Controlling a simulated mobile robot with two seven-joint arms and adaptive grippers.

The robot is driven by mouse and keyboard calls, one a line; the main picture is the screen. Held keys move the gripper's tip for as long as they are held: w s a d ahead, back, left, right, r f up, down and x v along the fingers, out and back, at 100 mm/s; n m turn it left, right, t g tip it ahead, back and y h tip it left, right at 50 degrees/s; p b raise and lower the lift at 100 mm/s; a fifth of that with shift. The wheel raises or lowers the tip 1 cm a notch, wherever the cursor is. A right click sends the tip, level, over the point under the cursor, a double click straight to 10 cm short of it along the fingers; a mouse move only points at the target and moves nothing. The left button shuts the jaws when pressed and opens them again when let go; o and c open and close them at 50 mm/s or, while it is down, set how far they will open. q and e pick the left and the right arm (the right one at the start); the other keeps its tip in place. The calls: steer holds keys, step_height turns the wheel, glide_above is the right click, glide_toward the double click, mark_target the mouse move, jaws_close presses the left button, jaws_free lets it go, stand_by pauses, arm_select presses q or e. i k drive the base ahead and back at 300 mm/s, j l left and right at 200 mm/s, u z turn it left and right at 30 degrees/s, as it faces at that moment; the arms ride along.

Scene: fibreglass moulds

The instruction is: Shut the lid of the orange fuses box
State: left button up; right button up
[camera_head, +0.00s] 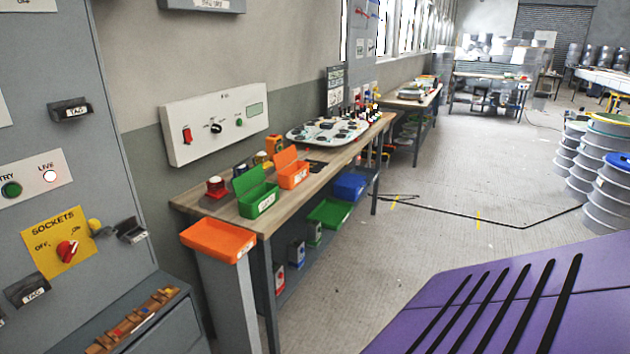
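An orange box (293,179) with a white label on its front stands on the wooden workbench (225,207) against the wall. Its lid (286,158) is up, tilted back, so the box is open. The label is too small to read, so I cannot confirm that it says fuses. A similar green box (262,205) stands just left of it, also with its lid (249,181) raised. Neither of my grippers is in view.
An orange tray (218,240) sits on a grey pedestal before the bench's near end. A red button (215,187) stands left of the green box. A white board with dark parts (327,132) lies farther along. Grey floor (340,265) is open right of the bench.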

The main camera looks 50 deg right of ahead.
mark_target(282, 159)
steer(key=z, duration=1.4)
